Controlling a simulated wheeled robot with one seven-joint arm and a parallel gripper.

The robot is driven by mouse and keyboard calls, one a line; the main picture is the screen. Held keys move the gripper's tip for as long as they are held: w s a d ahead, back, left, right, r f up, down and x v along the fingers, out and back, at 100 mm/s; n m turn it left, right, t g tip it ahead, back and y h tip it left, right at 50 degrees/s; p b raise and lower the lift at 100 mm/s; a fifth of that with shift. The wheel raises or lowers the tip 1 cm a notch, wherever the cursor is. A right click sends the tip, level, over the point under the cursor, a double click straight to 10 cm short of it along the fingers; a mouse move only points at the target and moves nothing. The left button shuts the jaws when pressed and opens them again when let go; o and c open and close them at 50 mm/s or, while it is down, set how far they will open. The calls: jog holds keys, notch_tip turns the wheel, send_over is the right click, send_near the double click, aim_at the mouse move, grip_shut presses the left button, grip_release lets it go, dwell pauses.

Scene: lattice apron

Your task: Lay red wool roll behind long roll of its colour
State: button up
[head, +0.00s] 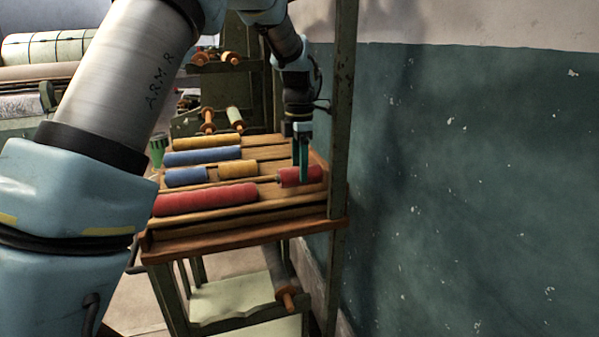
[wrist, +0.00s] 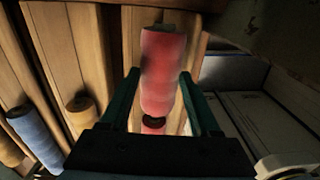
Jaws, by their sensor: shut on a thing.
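The short red wool roll (head: 313,174) is at the right end of the slatted wooden rack in the head view. My gripper (head: 303,170) comes down on it from above, its green fingers on either side. In the wrist view the red roll (wrist: 162,70) lies lengthwise between the fingers (wrist: 160,92). I cannot tell whether it touches the slats. The long red roll (head: 205,198) lies in the front groove, to the left and nearer the camera. A short blue roll (head: 186,177) and a short yellow roll (head: 238,170) share the groove behind it.
A long blue roll (head: 203,157) and a long yellow roll (head: 206,142) lie in the rear grooves. The wooden rack (head: 262,222) has a metal post (head: 343,120) close to the right of my gripper, with the wall (head: 450,180) beyond. The rear grooves have bare slats at right.

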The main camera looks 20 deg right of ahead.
jog(key=shift+f, duration=0.9)
jog(key=shift+f, duration=0.5)
jog(key=o, duration=1.5)
jog(key=shift+c, duration=0.2)
